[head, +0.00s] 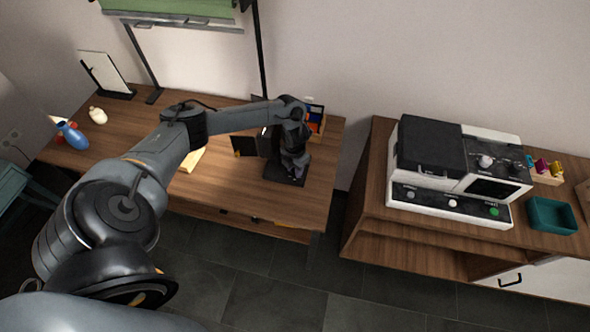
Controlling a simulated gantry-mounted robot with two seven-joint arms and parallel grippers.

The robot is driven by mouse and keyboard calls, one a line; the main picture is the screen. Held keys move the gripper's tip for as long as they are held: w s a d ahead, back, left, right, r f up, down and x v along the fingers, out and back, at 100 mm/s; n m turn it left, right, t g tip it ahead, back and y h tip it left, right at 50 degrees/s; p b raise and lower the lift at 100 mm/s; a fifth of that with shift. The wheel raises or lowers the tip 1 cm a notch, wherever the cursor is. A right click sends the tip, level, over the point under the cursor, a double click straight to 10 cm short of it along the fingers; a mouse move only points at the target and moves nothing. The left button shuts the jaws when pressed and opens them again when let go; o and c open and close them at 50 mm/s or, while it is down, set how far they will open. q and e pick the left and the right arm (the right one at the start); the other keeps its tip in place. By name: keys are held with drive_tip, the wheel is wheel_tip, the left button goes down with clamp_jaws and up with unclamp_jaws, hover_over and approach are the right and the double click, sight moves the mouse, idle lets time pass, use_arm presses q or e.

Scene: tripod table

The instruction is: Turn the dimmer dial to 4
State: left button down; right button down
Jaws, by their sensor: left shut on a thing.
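My left arm reaches from the lower left across the wooden desk (228,110). My left gripper (294,172) points down at a dark, flat unit (272,174) near the desk's right front part. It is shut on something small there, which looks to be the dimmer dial. The gripper and wrist cover the dial, so its marks and the number it points to cannot be read. My right gripper is not in view.
An organizer box (316,122) stands just behind my left wrist. A dark upright panel (244,146) is left of it. A blue vase (73,136) is at the far left. A white machine with knobs (452,205) and a teal tray (552,216) stand on the right cabinet.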

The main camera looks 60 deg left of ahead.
use_arm(q)
drive_tip(key=m+b, duration=0.2)
drive_tip(key=shift+f+m, duration=0.1)
drive_tip(key=shift+m, duration=0.3)
drive_tip(key=shift+m+b, duration=0.45)
drive_tip(key=shift+m, duration=0.35)
drive_tip(key=c, duration=0.8)
unclamp_jaws()
drive_tip(key=shift+r, duration=0.2)
drive_tip(key=shift+r+p, duration=1.6)
drive_tip(key=shift+r, duration=3.75)
